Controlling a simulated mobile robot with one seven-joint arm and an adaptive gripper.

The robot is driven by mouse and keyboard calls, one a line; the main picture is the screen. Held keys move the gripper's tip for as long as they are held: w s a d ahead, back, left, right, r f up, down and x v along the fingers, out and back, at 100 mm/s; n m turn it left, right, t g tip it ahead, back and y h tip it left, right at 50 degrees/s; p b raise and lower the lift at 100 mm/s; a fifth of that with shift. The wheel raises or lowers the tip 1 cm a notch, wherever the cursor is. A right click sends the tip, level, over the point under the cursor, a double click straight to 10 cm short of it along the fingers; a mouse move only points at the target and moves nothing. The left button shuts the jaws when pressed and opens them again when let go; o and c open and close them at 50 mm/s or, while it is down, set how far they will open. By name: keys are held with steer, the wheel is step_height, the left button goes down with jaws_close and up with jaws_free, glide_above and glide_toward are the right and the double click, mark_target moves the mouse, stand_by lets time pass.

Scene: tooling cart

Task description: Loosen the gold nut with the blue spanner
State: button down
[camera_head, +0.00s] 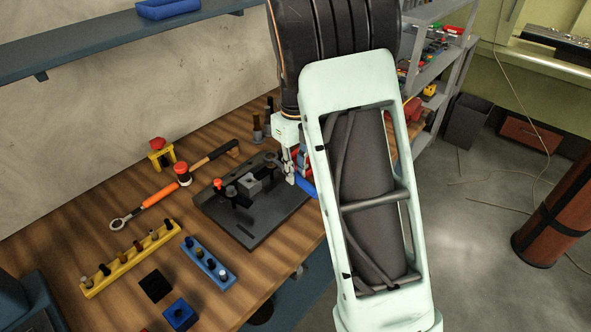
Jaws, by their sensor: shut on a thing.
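My gripper (292,167) is low over the right end of a dark fixture plate (262,228), partly hidden by my own arm. It is shut on a blue piece, the blue spanner (306,187), of which only a short part shows beside the fingers. The rest of the spanner is hidden behind my arm. The plate carries a grey block, dark clamps and a red knob. I cannot make out the gold nut; it is hidden or too small to tell.
A yellow rack (128,266) and a blue rack (207,263) hold small parts at the front left. A blue shelf (110,38) hangs on the wall above. Bare wood shows left of the wrench.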

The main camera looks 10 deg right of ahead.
steer(key=shift+f+b, duration=0.45)
steer(key=shift+f, duration=0.55)
stand_by(0.6)
steer(key=shift+d, duration=0.1)
stand_by(1.1)
steer(key=shift+w+d+n+p, duration=0.5)
steer(key=shift+d+n, duration=0.15)
steer(key=shift+n, duration=0.15)
steer(key=shift+w+d+n+p, duration=0.3)
steer(key=shift+w+d+n, duration=0.45)
steer(key=shift+n, duration=0.45)
steer(key=w+d+n+p, duration=0.1)
steer(key=w+d+n, duration=0.1)
steer(key=n, duration=0.1)
steer(key=shift+w, duration=0.1)
steer(key=shift+w+d+n, duration=0.25)
steer(key=shift+w+n, duration=0.4)
steer(key=shift+n, duration=0.15)
steer(key=shift+r+p, duration=0.15)
steer(key=shift+p, duration=0.15)
